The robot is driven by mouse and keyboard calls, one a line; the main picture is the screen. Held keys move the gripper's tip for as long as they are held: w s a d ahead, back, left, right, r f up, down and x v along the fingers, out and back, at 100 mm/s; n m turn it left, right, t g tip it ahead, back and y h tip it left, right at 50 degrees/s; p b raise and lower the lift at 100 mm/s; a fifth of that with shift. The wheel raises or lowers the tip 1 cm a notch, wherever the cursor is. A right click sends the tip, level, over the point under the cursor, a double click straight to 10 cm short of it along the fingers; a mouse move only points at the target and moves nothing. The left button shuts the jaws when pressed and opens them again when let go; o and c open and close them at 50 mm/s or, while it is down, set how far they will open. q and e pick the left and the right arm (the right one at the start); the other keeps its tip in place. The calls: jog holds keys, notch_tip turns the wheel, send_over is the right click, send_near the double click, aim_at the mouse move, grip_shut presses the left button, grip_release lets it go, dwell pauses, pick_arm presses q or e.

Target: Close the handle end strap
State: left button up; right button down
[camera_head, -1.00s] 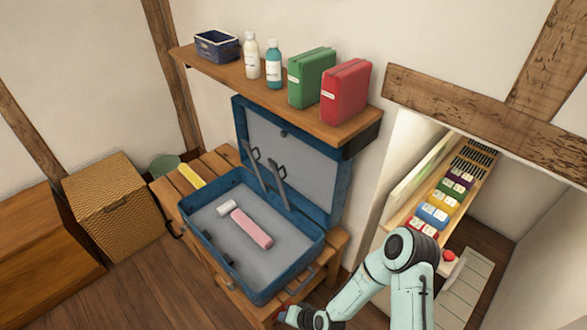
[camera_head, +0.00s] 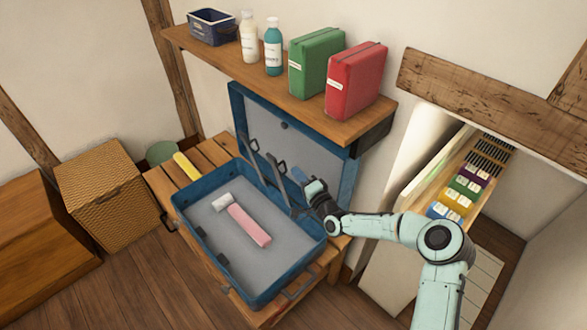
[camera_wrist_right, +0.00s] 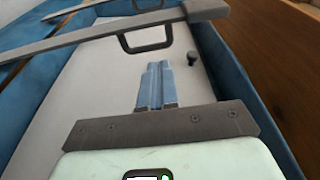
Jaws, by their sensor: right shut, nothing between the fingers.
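The blue suitcase (camera_head: 185,208) stands open on a slatted wooden bench, its lid (camera_head: 262,125) upright at the back. Two dark grey straps with loops lie along the lid; the nearer one (camera_head: 272,180) is beside my right gripper. My right gripper (camera_head: 299,174) is shut and empty in front of the lid's right part. In the right wrist view its blue fingers (camera_wrist_right: 156,86) point at the grey lining, and a strap (camera_wrist_right: 90,43) with a square loop (camera_wrist_right: 146,39) crosses beyond them, apart from the fingertips. A dark knob (camera_wrist_right: 192,58) sits on the lining. My left gripper is out of view.
A pink and white item (camera_head: 246,222) lies inside the suitcase. A shelf (camera_head: 230,75) with bottles and green and red boxes overhangs the lid. A wicker box (camera_head: 105,195) stands left.

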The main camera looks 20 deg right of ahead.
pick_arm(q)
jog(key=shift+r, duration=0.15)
pick_arm(e)
jog(key=shift+w+a, duration=0.2)
jog(key=shift+w, duration=1.3)
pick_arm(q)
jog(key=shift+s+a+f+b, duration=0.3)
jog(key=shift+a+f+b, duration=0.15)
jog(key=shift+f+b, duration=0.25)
pick_arm(e)
jog(key=shift+s+a+f+n, duration=0.1)
jog(key=shift+s+a+n, duration=0.1)
jog(key=shift+a, duration=0.25)
jog(key=shift+s+a+n, duration=0.15)
jog(key=shift+a+n, duration=0.05)
jog(key=shift+a, duration=0.2)
